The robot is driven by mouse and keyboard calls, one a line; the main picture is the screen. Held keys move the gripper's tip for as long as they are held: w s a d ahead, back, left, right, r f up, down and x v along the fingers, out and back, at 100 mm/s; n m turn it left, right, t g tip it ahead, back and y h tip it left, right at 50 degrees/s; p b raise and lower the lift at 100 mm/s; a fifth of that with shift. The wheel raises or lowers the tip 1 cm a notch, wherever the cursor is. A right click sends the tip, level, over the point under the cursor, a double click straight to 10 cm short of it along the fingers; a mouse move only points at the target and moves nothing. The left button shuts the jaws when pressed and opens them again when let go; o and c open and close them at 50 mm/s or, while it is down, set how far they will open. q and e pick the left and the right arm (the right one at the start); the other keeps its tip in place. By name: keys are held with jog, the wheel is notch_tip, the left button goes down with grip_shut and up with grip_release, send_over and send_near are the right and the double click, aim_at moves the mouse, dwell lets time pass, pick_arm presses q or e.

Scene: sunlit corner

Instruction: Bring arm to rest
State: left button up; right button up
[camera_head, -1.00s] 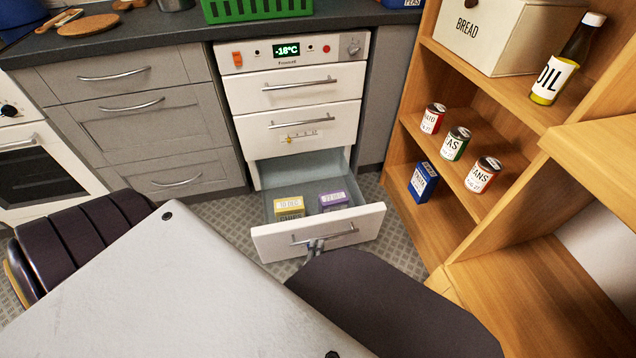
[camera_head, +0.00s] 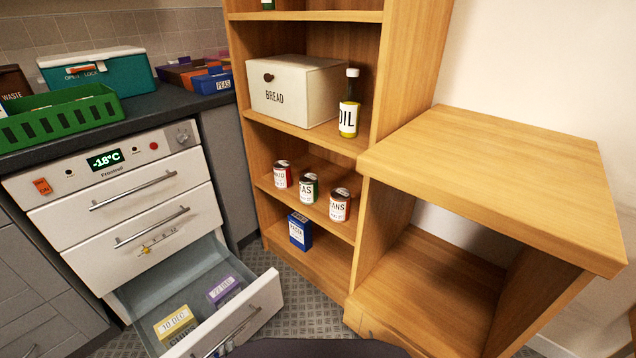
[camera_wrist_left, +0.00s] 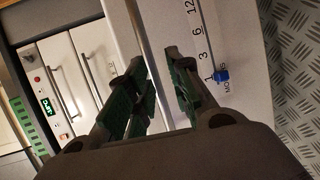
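My left gripper (camera_head: 222,349) shows only slightly at the bottom edge of the head view, by the handle of the open bottom freezer drawer (camera_head: 262,302). In the left wrist view the left gripper (camera_wrist_left: 158,68) has its two green-padded fingers apart, with a white panel carrying a number scale and a blue slider (camera_wrist_left: 222,75) close behind them. I cannot tell whether a finger touches the handle. The drawer holds a yellow-labelled box (camera_head: 176,324) and a purple-labelled box (camera_head: 224,290). My right gripper is not in view.
The freezer (camera_head: 140,205) has its upper drawers shut. To its right is a wooden shelf unit (camera_head: 315,262) with cans, a blue box (camera_head: 299,231), a bread bin (camera_head: 290,92) and an oil bottle (camera_head: 349,105). A lower wooden top (camera_head: 490,170) is bare. A green basket (camera_head: 60,118) stands on the counter.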

aim_at(232, 335)
pick_arm(q)
jog(key=shift+w+d+r, duration=0.1)
jog(key=shift+w+r, duration=0.05)
jog(key=shift+w, duration=0.45)
jog(key=shift+w+d+r, duration=0.1)
jog(key=shift+w+d, duration=0.05)
jog(key=shift+w, duration=0.5)
jog(key=shift+w+d+r, duration=0.1)
jog(key=shift+w+r, duration=0.05)
jog(key=shift+w, duration=0.45)
jog(key=shift+s+a+f, duration=0.1)
jog(key=shift+a+f, duration=0.05)
jog(key=shift+a, duration=0.1)
jog(key=shift+s, duration=0.15)
